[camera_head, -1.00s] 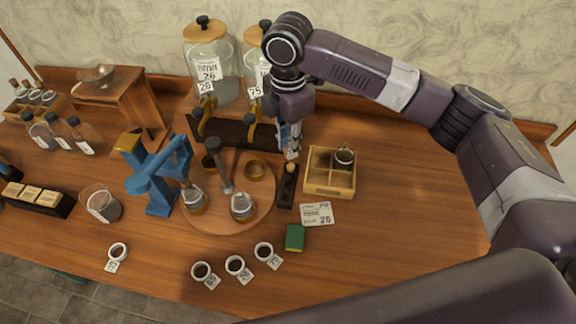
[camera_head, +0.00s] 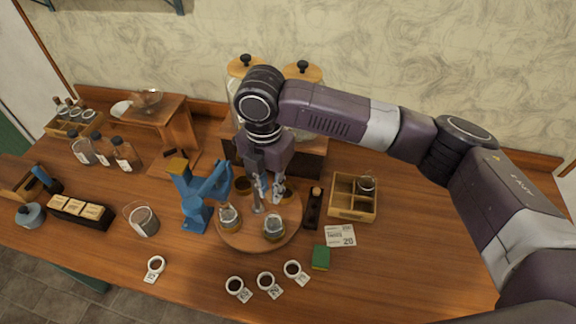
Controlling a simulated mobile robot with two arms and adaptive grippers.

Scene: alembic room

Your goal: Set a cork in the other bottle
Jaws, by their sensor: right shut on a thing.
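My right gripper (camera_head: 270,190) is above the back of the round wooden tray (camera_head: 262,243). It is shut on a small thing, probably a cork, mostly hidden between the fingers. Two small glass bottles stand on the tray: a left one (camera_head: 229,219) and a front one (camera_head: 273,229), both below the gripper and apart from it. Whether either has a cork is too small to tell. A dark narrow holder (camera_head: 312,210) right of the tray has a cork (camera_head: 316,191) at its far end. My left gripper is not in view.
A blue press (camera_head: 193,200) stands left of the tray. Glass dispensers (camera_head: 305,100) stand behind my arm. A wooden divided box (camera_head: 353,210) with a jar (camera_head: 366,184), a card (camera_head: 340,235) and a green sponge (camera_head: 320,257) are to the right.

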